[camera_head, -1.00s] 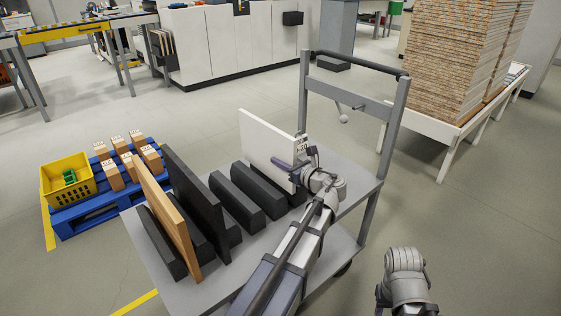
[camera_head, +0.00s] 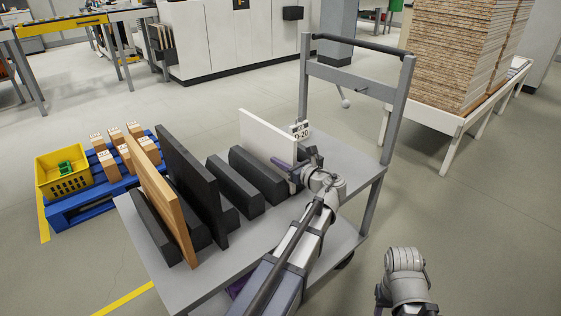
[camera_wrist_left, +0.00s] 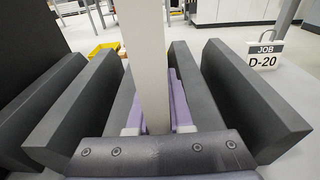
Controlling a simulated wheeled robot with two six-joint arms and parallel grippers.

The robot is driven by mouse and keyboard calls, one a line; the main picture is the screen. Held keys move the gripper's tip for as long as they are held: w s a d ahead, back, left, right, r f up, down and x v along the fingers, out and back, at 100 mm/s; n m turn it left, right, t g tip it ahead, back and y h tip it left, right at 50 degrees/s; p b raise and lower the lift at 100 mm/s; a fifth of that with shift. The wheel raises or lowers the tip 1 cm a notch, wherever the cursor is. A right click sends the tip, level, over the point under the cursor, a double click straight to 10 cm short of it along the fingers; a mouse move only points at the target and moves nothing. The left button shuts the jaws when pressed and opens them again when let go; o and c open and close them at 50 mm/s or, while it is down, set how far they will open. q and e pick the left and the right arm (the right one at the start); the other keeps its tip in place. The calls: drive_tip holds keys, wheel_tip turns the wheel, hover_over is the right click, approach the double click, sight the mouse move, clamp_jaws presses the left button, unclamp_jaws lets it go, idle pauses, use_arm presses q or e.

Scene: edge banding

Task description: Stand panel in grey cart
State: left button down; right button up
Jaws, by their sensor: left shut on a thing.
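The white panel (camera_head: 266,138) stands upright at the right end of the row of black bars on the grey cart (camera_head: 262,232). In the left wrist view its narrow edge (camera_wrist_left: 145,55) rises between two black bars, with gaps on both sides. My left gripper (camera_head: 296,176) is shut on the panel's near edge. Its purple fingers (camera_wrist_left: 155,122) flank the panel low down, near the height of the bars. The panel's bottom edge is hidden, so I cannot tell whether it touches the cart deck. My right arm shows at the lower right, but its fingers do not.
A wood-coloured panel (camera_head: 160,195) and a black panel (camera_head: 192,180) stand further left on the cart. A D-20 job tag (camera_head: 300,131) is beyond my left gripper. A blue pallet (camera_head: 85,208) with a yellow crate (camera_head: 50,177) lies left. Stacked boards stand at the back right.

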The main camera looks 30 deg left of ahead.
use_arm(q)
drive_tip(key=c, duration=0.7)
unclamp_jaws()
drive_tip(key=shift+c, duration=0.2)
drive_tip(key=p+v, duration=0.1)
drive_tip(key=v, duration=0.6)
drive_tip(key=shift+s+d, duration=0.15)
drive_tip(key=shift+d, duration=0.2)
drive_tip(key=shift+d, duration=0.1)
